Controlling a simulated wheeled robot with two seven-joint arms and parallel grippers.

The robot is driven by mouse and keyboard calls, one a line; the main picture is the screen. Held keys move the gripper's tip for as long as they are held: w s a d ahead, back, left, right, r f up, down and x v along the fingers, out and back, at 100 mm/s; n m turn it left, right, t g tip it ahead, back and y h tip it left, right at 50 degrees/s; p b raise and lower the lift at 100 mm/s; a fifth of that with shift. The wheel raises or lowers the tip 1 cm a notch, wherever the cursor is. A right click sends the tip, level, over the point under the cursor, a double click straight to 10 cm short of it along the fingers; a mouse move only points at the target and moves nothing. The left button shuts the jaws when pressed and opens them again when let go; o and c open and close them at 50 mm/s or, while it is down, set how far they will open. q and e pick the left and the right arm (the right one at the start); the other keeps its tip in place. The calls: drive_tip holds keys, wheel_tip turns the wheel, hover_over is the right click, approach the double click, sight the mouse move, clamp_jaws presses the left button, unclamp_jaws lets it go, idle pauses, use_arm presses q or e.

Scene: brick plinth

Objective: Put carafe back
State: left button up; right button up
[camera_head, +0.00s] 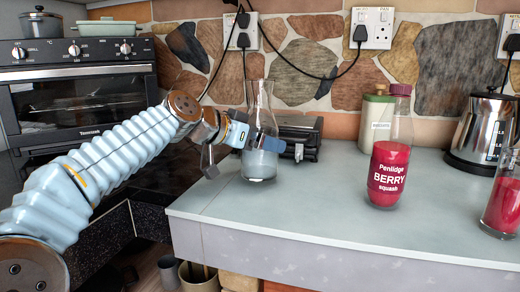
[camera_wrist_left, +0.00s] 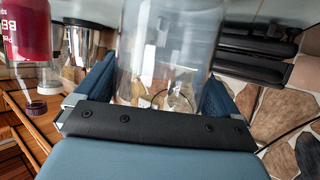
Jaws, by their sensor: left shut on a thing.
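The clear glass carafe (camera_head: 260,165) is upright at the left part of the grey counter, with a pale, cloudy look in its lower half. Its base looks to be at the counter surface, but I cannot tell whether it touches. My left gripper (camera_head: 264,140) is shut around the carafe's middle, coming in from the left. In the left wrist view the carafe (camera_wrist_left: 165,45) fills the space between the two blue fingers (camera_wrist_left: 160,92). That view is upside down, and the carafe's base is cut off. My right gripper is not in view.
A berry squash bottle (camera_head: 389,165) stands right of the carafe, with a red drink glass (camera_head: 503,200) and steel kettle (camera_head: 482,130) further right. A black appliance (camera_head: 302,135) sits close behind the carafe. The counter's front edge (camera_head: 330,242) is near; its front middle is clear.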

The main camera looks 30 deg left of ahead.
use_arm(q)
drive_tip(key=shift+s+f, duration=0.1)
drive_tip(key=shift+f, duration=0.65)
drive_tip(key=shift+f, duration=0.15)
drive_tip(key=o, duration=1.6)
drive_tip(key=shift+f, duration=0.1)
drive_tip(key=shift+c, duration=0.2)
drive_tip(key=shift+d, duration=0.1)
drive_tip(key=shift+r, duration=0.3)
drive_tip(key=b+v, duration=0.1)
drive_tip(key=v, duration=1.1)
drive_tip(key=shift+f, duration=0.2)
